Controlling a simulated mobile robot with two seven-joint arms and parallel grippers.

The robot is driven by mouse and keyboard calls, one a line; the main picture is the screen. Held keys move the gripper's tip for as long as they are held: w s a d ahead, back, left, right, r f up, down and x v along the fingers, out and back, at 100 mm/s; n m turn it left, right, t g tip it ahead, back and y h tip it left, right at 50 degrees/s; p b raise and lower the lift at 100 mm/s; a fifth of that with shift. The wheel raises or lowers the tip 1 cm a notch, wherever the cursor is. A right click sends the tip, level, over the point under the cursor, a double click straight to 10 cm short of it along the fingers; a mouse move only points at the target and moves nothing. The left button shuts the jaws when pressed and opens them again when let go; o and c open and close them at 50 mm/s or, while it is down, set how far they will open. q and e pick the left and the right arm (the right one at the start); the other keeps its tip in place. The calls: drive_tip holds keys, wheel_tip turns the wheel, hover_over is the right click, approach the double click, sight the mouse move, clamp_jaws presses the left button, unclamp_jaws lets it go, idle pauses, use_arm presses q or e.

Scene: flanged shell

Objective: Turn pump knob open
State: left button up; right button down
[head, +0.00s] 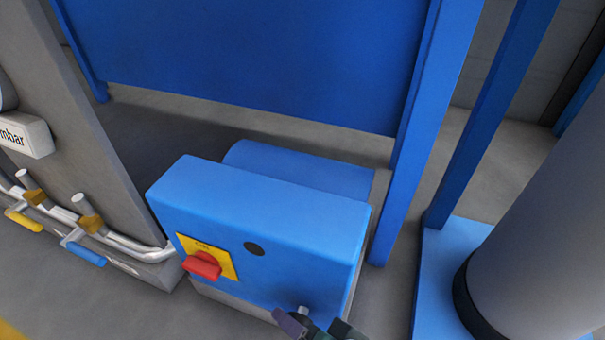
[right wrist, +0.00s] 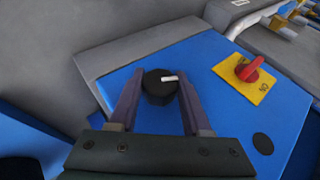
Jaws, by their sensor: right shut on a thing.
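A blue pump box (head: 262,210) stands low in the middle of the head view. In the right wrist view, a round black knob (right wrist: 158,92) with a white pointer sits on its blue face. The pointer lies towards the right of that picture. My right gripper (right wrist: 158,100) is shut on this black knob, one finger on each side. In the head view, my right gripper (head: 318,325) shows at the bottom edge, and most of the knob is hidden there. My left gripper is not in view.
A red switch (head: 203,265) on a yellow plate (head: 222,262) and a black disc (head: 254,248) sit on the same box face. Pipes with a blue-handled valve (head: 86,255) and a yellow-handled valve (head: 24,220) run at left. A blue post (head: 420,150) and grey column (head: 540,240) stand at right.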

idle(0.4)
drive_tip(key=shift+c, duration=1.8)
unclamp_jaws()
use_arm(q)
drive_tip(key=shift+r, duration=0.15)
use_arm(e)
drive_tip(key=shift+r, duration=0.1)
